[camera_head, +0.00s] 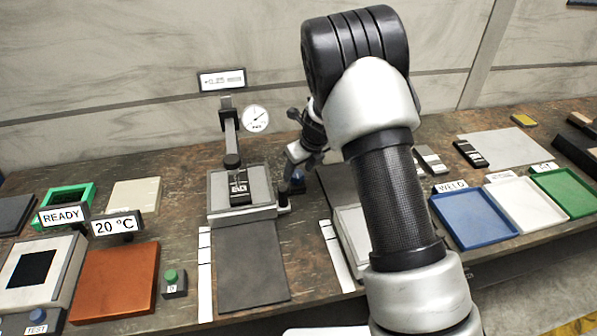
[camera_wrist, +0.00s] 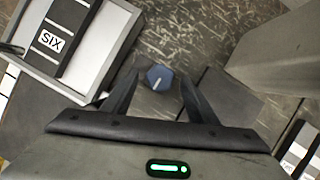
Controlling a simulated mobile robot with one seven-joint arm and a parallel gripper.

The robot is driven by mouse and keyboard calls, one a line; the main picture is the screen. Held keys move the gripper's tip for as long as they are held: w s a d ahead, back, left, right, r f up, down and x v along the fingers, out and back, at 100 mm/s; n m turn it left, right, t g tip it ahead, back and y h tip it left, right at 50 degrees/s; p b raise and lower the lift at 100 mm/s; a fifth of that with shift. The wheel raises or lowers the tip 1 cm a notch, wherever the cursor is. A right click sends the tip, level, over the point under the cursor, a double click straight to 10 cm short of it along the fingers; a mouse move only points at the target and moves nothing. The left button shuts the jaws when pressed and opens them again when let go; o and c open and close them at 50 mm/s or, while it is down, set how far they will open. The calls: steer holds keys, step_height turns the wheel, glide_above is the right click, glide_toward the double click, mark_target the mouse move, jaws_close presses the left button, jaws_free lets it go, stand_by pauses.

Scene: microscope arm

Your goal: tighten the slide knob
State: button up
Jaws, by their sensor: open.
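The slide knob (camera_wrist: 159,77) is a small dark blue, many-sided knob with a white mark on its face. In the wrist view it lies between the tips of my open gripper (camera_wrist: 159,82), with a gap on each side. I cannot tell whether the fingertips reach down to its height. The stage holds a black block labelled SIX (camera_wrist: 62,30) with pale stripes.
A post with a dial gauge (camera_head: 255,119) stands behind the stage. A dark mat (camera_head: 247,265) lies in front of it. White ruled strips (camera_head: 205,270) flank the mat. Blue, white and green trays (camera_head: 472,217) sit at the right. An orange plate (camera_head: 115,283) is at the left.

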steer(key=shift+w+a+f, duration=0.1)
steer(key=shift+w+f, duration=0.1)
steer(key=shift+f, duration=0.3)
steer(key=shift+c, duration=0.4)
steer(key=c, duration=0.9)
steer(key=shift+r, duration=0.1)
steer(key=shift+c, duration=0.2)
